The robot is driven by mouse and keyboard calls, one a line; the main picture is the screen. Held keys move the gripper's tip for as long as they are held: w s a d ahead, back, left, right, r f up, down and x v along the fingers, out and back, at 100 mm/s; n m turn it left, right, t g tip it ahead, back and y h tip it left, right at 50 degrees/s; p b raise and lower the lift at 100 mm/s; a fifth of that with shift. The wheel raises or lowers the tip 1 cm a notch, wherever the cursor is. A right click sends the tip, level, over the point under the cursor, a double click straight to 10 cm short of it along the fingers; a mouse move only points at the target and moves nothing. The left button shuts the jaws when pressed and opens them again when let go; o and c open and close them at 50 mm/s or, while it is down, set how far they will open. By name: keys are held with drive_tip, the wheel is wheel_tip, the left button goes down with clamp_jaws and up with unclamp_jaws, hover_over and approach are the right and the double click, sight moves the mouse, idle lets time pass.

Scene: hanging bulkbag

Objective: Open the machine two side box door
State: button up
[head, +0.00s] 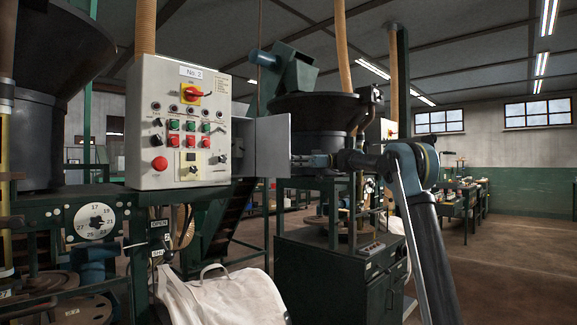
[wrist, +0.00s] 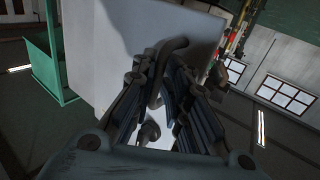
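The grey control box (head: 181,122) labelled "No. 2" carries buttons and switches on its front. Its side box is on the right, and the grey side door (head: 273,146) stands swung out, with the side opening visible. My gripper (head: 300,160) is at the door's right edge. In the wrist view, the pale door panel (wrist: 125,45) fills the upper middle. A dark curved handle (wrist: 172,48) stands out from it. The fingers of my gripper (wrist: 160,88) converge around the handle's lower part and appear shut on it. The exact contact is partly hidden by the fingers.
A dark green machine cabinet (head: 335,275) stands below and behind my arm. A white bulk bag (head: 225,297) hangs below the box. A gauge (head: 95,221) is at the lower left. Open floor (head: 510,265) lies to the right.

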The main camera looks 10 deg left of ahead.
drive_tip(key=v, duration=1.2)
idle(0.6)
drive_tip(key=s+d+f+m+t+h, duration=0.35)
drive_tip(key=s+d+f+m, duration=0.35)
drive_tip(key=s+f, duration=0.45)
drive_tip(key=s+d+f+m+t+h, duration=0.35)
drive_tip(key=s+d+f+m, duration=0.35)
drive_tip(key=s, duration=0.8)
drive_tip(key=s+d+f+m+t+h, duration=0.1)
drive_tip(key=s+d+f+m+h, duration=0.2)
drive_tip(key=s+d+f, duration=0.3)
drive_tip(key=s+d+f+m+t+h, duration=0.1)
drive_tip(key=s+d+f+m+h, duration=0.2)
drive_tip(key=s+d+f, duration=0.4)
drive_tip(key=s+d+f+m+t+h, duration=0.1)
drive_tip(key=s+d+f+m+h, duration=0.2)
drive_tip(key=f, duration=1.7)
drive_tip(key=s+d, duration=0.4)
drive_tip(key=s, duration=0.4)
drive_tip(key=shift+d, duration=0.2)
